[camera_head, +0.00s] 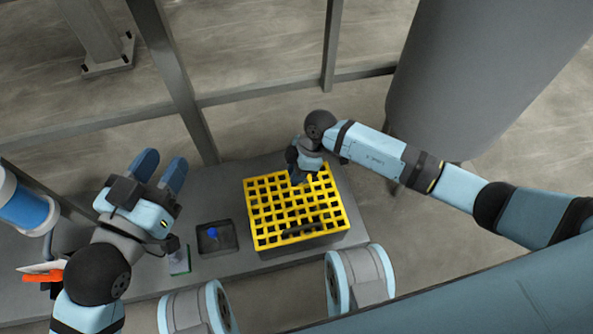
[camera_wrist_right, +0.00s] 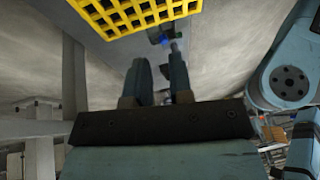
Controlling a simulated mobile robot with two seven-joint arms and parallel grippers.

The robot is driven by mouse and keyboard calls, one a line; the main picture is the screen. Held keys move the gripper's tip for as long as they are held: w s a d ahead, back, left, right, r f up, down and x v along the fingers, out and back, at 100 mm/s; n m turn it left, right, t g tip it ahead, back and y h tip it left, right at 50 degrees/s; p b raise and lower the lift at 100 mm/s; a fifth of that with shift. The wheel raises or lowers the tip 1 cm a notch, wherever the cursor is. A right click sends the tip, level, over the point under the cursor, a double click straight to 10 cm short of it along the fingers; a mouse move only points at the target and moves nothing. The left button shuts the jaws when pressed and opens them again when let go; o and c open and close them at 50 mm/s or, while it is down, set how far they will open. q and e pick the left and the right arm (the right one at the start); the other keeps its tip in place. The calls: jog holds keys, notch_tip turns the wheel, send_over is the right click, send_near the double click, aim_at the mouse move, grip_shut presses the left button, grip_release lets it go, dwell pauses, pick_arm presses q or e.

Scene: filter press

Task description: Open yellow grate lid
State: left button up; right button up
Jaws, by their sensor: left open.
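The yellow grate lid (camera_head: 262,213) lies over a grey box in the head view, with a dark handle (camera_head: 303,229) near its front edge. I cannot tell whether it is slightly raised. My right gripper (camera_head: 298,178) is at the grate's back edge, pointing down and covering part of it. In the right wrist view its two fingers (camera_wrist_right: 159,75) are apart with nothing visibly clamped, and the grate (camera_wrist_right: 125,14) shows beyond them at the top. Whether the fingers touch the grate is hidden. My left gripper (camera_head: 160,168) is open and empty, left of the grate.
A small dark tray (camera_head: 204,247) with a blue item (camera_head: 213,233) sits left of the grate on the grey bench (camera_head: 222,267). A green-edged item (camera_head: 179,262) lies beside it. A blue and white cylinder (camera_head: 24,208) stands far left. Grey frame posts (camera_head: 168,65) rise behind.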

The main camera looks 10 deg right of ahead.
jog(key=o, duration=0.3)
pick_arm(q)
jog(key=shift+s+d+r+n+t+p, duration=0.15)
jog(key=shift+s+r+n+p, duration=0.25)
jog(key=shift+r+p, duration=0.5)
jog(key=shift+s+d+r+n+t+p, duration=0.15)
jog(key=shift+r+n+p, duration=0.3)
jog(key=shift+p, duration=0.75)
jog(key=shift+s+d+r+n+t+p, duration=0.1)
jog(key=shift+s+r+n+p, duration=0.3)
jog(key=shift+r+p, duration=0.5)
pick_arm(e)
jog(key=v, duration=1.3)
jog(key=shift+r, duration=0.4)
pick_arm(q)
jog(key=shift+w+f, duration=0.1)
jog(key=shift+f, duration=0.1)
pick_arm(e)
jog(key=shift+w+d, duration=0.1)
